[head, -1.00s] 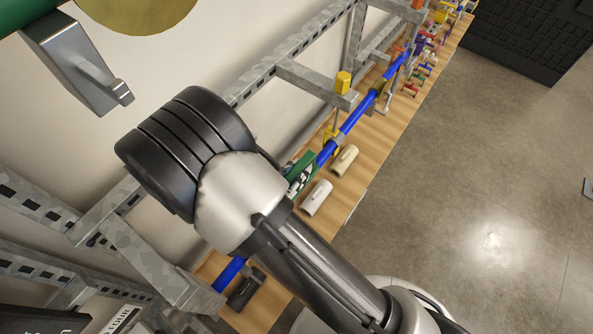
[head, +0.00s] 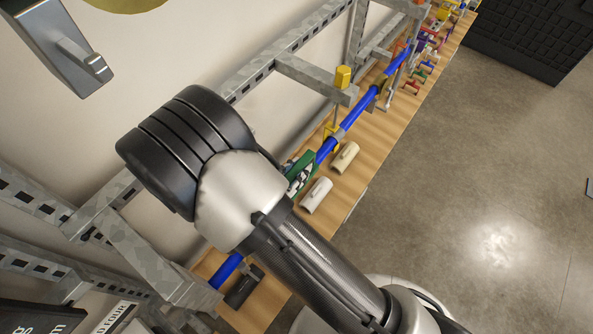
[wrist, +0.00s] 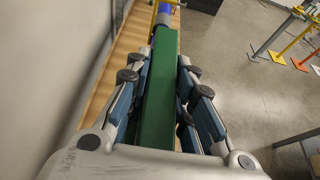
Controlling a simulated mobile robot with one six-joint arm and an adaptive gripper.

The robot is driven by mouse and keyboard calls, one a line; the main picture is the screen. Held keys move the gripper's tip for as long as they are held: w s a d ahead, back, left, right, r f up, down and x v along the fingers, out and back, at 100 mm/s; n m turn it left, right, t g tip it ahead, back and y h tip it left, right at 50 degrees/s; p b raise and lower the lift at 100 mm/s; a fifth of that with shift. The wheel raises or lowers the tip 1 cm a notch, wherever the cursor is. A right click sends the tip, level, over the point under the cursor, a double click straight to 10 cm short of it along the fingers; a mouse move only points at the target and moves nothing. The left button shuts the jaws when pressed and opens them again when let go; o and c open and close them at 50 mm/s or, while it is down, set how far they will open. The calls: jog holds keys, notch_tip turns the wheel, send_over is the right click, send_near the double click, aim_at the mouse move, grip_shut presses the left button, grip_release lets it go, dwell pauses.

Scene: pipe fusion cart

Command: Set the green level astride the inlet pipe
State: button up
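The green level (wrist: 162,95) lies lengthwise between the two fingers of my gripper (wrist: 162,68) in the wrist view. The finger pads are against its two sides, and the gripper looks shut on it. In the head view part of the level (head: 302,172) shows beyond my wrist, in line with the blue inlet pipe (head: 357,108). The pipe also shows past the level's far end in the wrist view (wrist: 166,17). The level's underside is hidden, so I cannot tell whether it touches the pipe.
A wooden shelf (head: 368,150) runs below the pipe. On it lie a white half-round block (head: 317,194), a cream one (head: 345,157) and a dark one (head: 244,287). A grey steel frame (head: 285,48) stands along the wall.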

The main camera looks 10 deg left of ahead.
jog(key=o, duration=0.5)
jog(key=v, duration=0.7)
jog(key=shift+s+r, duration=0.1)
jog(key=shift+s, duration=0.1)
jog(key=w+d+r+m+g+h, duration=0.1)
jog(key=d+r+m+g+h, duration=0.1)
jog(key=d+r+m+g, duration=1.15)
jog(key=s+d+r+m+t+y, duration=0.3)
jog(key=s+d+r+m+y, duration=0.1)
jog(key=d+r+m, duration=0.4)
jog(key=s+d+r+m+t+y, duration=0.3)
jog(key=s+d+r+m+t, duration=0.15)
jog(key=m, duration=0.55)
jog(key=f+b, duration=0.5)
jog(key=s+f+g+b, duration=0.1)
jog(key=f+b, duration=0.4)
jog(key=f, duration=0.1)
jog(key=f+g+b, duration=0.1)
jog(key=f+b, duration=0.5)
jog(key=shift+s+d+f, duration=0.15)
jog(key=shift+d+f, duration=0.1)
jog(key=shift+d, duration=0.05)
